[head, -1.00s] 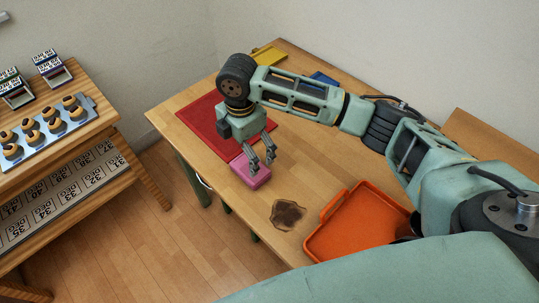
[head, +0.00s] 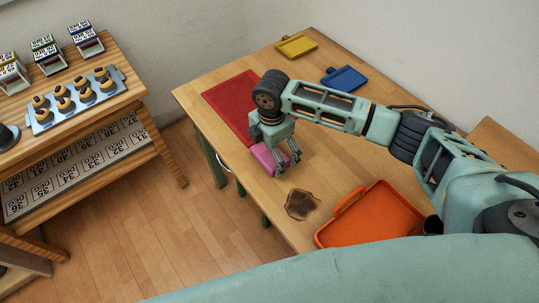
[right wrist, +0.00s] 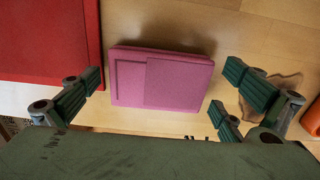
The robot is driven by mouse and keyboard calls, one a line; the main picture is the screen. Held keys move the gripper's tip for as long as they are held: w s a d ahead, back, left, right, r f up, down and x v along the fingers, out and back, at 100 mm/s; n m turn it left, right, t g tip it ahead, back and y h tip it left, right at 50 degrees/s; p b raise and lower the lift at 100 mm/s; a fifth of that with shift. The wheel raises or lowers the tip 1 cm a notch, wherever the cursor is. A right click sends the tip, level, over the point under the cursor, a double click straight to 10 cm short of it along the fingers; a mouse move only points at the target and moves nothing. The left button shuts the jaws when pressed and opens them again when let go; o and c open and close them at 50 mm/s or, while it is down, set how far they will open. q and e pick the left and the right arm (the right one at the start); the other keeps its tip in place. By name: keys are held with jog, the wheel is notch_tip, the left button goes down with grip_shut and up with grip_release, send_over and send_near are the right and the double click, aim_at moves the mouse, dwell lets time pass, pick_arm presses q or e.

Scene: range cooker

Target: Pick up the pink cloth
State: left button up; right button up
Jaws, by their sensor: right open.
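The pink cloth (head: 262,157) is a folded, flat block on the wooden table, close to the near end of the red mat (head: 231,103). My right gripper (head: 288,160) is over the cloth and hides part of it in the head view. In the right wrist view the cloth (right wrist: 165,78) lies between the spread fingers of the open right gripper (right wrist: 160,92), with a gap on both sides. The fingers hold nothing. How high they are above the table is hard to tell. My left gripper is out of view.
An orange tray (head: 372,214) stands nearer on the table, beside a brown stain (head: 302,204). A blue tray (head: 344,79) and a yellow tray (head: 297,46) lie toward the back. A wooden shelf unit with a muffin tray (head: 76,103) stands left, across open floor.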

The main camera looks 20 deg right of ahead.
jog(key=c, duration=1)
jog(key=shift+r, duration=0.15)
jog(key=shift+w+r, duration=0.1)
jog(key=shift+r, duration=0.15)
jog(key=r, duration=0.3)
jog(key=shift+d+r+b, duration=0.25)
jog(key=shift+r+b, duration=0.05)
jog(key=s+d+r, duration=0.6)
jog(key=s+d, duration=0.2)
jog(key=shift+d+r+b, duration=0.15)
jog(key=shift+r+b, duration=0.2)
jog(key=o, duration=0.5)
jog(key=c, duration=0.4)
